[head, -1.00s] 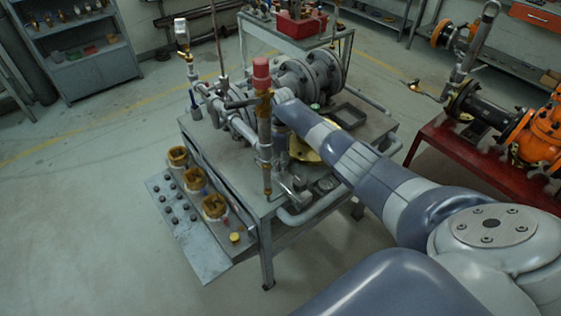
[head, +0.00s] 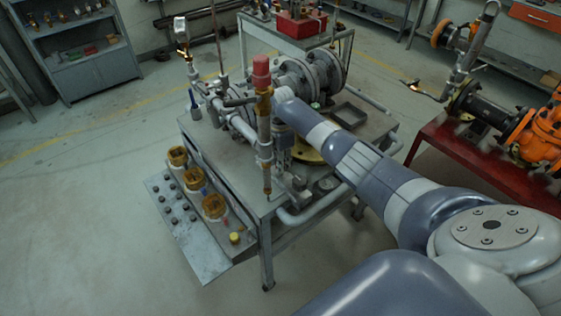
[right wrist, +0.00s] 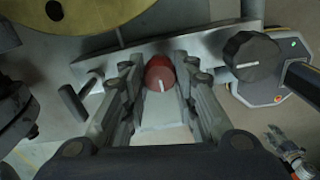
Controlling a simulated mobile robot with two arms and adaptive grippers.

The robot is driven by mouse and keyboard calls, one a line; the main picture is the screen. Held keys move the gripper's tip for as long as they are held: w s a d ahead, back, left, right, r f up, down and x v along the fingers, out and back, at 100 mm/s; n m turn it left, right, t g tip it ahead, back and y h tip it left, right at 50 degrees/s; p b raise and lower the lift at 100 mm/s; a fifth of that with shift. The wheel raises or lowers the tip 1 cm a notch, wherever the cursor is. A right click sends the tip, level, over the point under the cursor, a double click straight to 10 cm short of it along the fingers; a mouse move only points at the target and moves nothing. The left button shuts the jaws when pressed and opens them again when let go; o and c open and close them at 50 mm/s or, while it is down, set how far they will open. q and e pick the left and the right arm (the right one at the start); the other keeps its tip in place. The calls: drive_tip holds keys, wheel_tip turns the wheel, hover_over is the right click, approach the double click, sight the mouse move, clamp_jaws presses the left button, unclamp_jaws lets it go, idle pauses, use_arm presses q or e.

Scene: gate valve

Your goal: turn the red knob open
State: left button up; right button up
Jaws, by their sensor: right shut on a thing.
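The red knob (right wrist: 160,78) sits in the middle of the right wrist view, round with a white mark pointing roughly down the picture. It is mounted on a grey metal bar or plate (right wrist: 200,52). My right gripper (right wrist: 161,72) has its two fingers on either side of the red knob, shut on it. In the head view my right gripper (head: 291,184) points down at the near edge of the workbench, behind the vertical pipe. The red knob is hidden in the head view. My left gripper is not in view.
A black knob (right wrist: 250,57) with a white mark is close to the right of the red knob. A vertical pipe with a red cap (head: 261,72) stands beside my right wrist. The grey bench (head: 210,142) carries flanged pipes. The floor at left is clear.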

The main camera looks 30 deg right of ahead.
drive_tip(key=shift+w+r, duration=0.1)
drive_tip(key=shift+r, duration=0.05)
idle(0.3)
drive_tip(key=o, duration=1.1)
wheel_tip(320, 180, up, 12)
drive_tip(key=shift+f, duration=0.1)
